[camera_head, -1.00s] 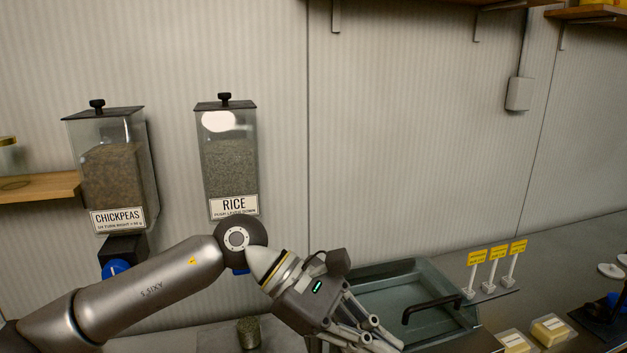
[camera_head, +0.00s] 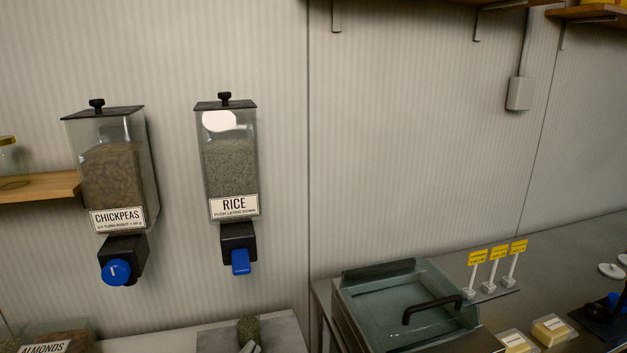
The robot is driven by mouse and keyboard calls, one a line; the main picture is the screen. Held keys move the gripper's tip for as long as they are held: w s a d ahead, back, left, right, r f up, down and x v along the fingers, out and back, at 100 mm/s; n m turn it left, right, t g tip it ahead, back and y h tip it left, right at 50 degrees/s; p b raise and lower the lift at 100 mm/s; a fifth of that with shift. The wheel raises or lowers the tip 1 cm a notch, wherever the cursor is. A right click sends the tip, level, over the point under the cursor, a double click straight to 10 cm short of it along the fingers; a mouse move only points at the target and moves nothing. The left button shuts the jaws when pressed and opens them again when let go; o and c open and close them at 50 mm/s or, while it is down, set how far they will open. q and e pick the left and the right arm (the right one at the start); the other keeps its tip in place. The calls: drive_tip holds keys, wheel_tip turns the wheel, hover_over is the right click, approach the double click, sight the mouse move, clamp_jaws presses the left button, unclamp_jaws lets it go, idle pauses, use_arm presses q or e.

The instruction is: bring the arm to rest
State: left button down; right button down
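The arm that came in from the left is gone from the middle of the view. A small light-grey piece (camera_head: 250,347) at the bottom edge looks like a fingertip of my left gripper, but too little shows to tell whether it is open or shut. It overlaps the lower part of a small grain-coloured cup or jar (camera_head: 248,329) on the counter; I cannot tell whether they touch. My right gripper is not in view.
The chickpeas dispenser (camera_head: 118,175) and rice dispenser (camera_head: 229,165) hang on the wall. An almonds bin (camera_head: 75,338) is at the lower left. A glass-lidded case (camera_head: 375,300) with a black handle stands right, beside yellow signs (camera_head: 497,253). The wall's middle is clear.

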use_arm(q)
drive_tip(key=s+a+f+n+g+y, duration=0.1)
drive_tip(key=s+a+f+n+g, duration=0.25)
drive_tip(key=s+f, duration=0.35)
drive_tip(key=s+a+f+n+g, duration=0.2)
drive_tip(key=s+f+g, duration=0.3)
drive_tip(key=s, duration=0.4)
drive_tip(key=s+a+f+n+g+y, duration=0.1)
drive_tip(key=s+a+f+n+g, duration=0.15)
drive_tip(key=s+f, duration=0.55)
wheel_tip(320, 180, down, 27)
drive_tip(key=s+g+b, duration=0.2)
drive_tip(key=s, duration=0.1)
drive_tip(key=s+a+f+g, duration=0.1)
drive_tip(key=s+a+f, duration=0.2)
drive_tip(key=s+f, duration=1.3)
drive_tip(key=shift+f+m+b, duration=0.35)
drive_tip(key=shift+f+m, duration=0.05)
drive_tip(key=shift+f, duration=0.1)
